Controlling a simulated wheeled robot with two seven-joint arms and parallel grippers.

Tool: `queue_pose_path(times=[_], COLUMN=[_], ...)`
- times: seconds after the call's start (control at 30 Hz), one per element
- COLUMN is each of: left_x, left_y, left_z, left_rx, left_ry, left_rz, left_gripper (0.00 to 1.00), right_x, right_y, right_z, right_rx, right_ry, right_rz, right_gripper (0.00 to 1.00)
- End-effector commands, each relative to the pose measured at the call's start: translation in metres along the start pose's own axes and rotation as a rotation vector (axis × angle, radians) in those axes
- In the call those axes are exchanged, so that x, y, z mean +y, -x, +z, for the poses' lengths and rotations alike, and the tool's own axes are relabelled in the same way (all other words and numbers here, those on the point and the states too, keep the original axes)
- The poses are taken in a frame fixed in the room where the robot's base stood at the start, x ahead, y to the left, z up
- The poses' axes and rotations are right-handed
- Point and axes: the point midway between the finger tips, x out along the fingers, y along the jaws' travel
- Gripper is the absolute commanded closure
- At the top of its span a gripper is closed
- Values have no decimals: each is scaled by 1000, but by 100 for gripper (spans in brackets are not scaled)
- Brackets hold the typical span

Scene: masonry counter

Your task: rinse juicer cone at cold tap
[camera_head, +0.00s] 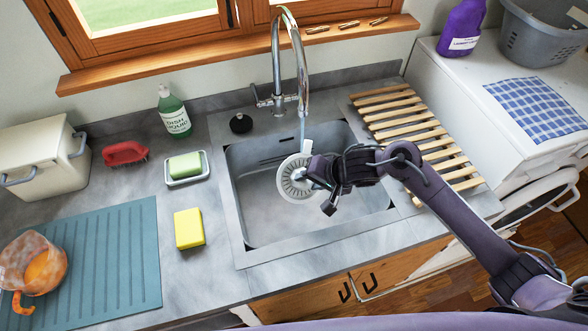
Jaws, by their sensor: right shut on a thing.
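The juicer cone (292,181) is a round, off-white, slotted piece held in the sink (257,212), near its middle. My right gripper (308,180) reaches in from the right and is shut on the cone's right side. The chrome tap (277,60) arches over the sink from the back. A bluish-white stream of water (302,123) falls from its spout toward the cone's upper edge. The gripper's fingertips are partly hidden by its own body. My left gripper is not in view.
Left of the sink are a yellow sponge (189,228), a soap dish with green soap (186,167), a dish liquid bottle (174,112) and a red brush (125,153). A stained orange jug (33,263) stands on a teal mat (115,262). A wooden slatted rack (410,125) lies right.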

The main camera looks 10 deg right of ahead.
Motion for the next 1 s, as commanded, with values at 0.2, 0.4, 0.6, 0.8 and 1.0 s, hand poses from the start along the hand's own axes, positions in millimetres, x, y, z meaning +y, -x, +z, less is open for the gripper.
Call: queue_pose_path(times=[0.2,0.4,0.6,0.8,1.0], left_x=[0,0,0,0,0], left_y=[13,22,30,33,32], left_z=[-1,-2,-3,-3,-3], left_rx=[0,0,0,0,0], left_ry=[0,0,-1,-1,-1], left_rz=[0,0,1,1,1], left_gripper=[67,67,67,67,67], right_x=[8,16,24,28,29], right_y=[11,20,28,31,31], right_z=[12,23,34,39,39], right_rx=[-1,-1,-1,1,1], right_ry=[-1,-1,-1,0,1], right_rz=[2,1,0,-1,-1], right_gripper=[87,87,87,87,87])
